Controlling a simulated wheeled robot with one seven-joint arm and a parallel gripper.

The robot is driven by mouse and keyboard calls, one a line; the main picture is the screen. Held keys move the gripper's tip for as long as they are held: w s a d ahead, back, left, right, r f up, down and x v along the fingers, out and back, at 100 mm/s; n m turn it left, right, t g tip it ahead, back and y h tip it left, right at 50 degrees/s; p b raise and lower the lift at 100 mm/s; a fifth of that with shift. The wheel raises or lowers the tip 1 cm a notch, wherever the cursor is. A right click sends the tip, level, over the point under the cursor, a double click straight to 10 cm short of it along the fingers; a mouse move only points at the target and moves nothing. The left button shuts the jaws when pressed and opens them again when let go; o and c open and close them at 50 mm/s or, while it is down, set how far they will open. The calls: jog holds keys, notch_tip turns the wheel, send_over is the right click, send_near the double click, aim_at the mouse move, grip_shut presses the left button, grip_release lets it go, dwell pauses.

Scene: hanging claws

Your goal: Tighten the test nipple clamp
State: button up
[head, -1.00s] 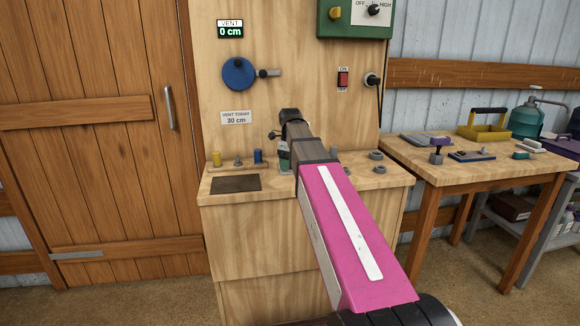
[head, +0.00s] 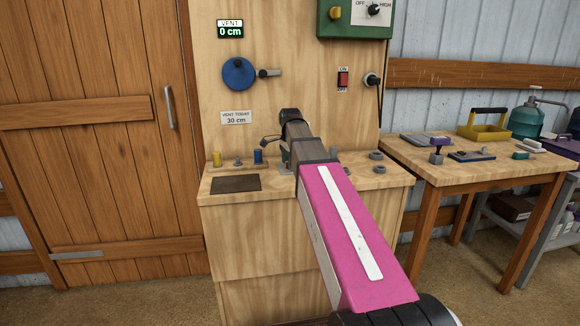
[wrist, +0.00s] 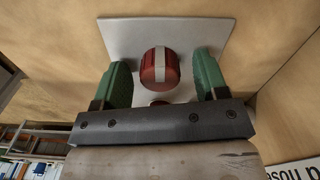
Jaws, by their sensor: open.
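In the wrist view, a round red knob (wrist: 153,68) with a pale stripe across its face sits on a white plate (wrist: 185,32). I cannot tell for sure that it is the test nipple clamp. My gripper (wrist: 163,68) is open, with one green finger to the left of the knob and one to the right. Gaps show on both sides, so neither finger appears to touch it. In the head view, my arm hides the knob, and my gripper (head: 285,156) shows only in part above the bench.
The wooden bench (head: 310,190) carries a yellow post (head: 217,159), a blue post (head: 258,156) and grey rings (head: 377,155). A blue disc (head: 238,74) and red switch (head: 343,79) are on the panel behind. A cluttered side table (head: 420,166) stands right.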

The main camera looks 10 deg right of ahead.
jog(key=n, duration=0.6)
jog(key=shift+n, duration=0.4)
grip_shut()
jog(key=m, duration=0.6)
jog(key=shift+m, duration=0.3)
jog(key=m, duration=0.5)
jog(key=shift+m, duration=0.3)
jog(key=shift+m, duration=0.4)
jog(key=shift+o, duration=1.1)
grip_release()
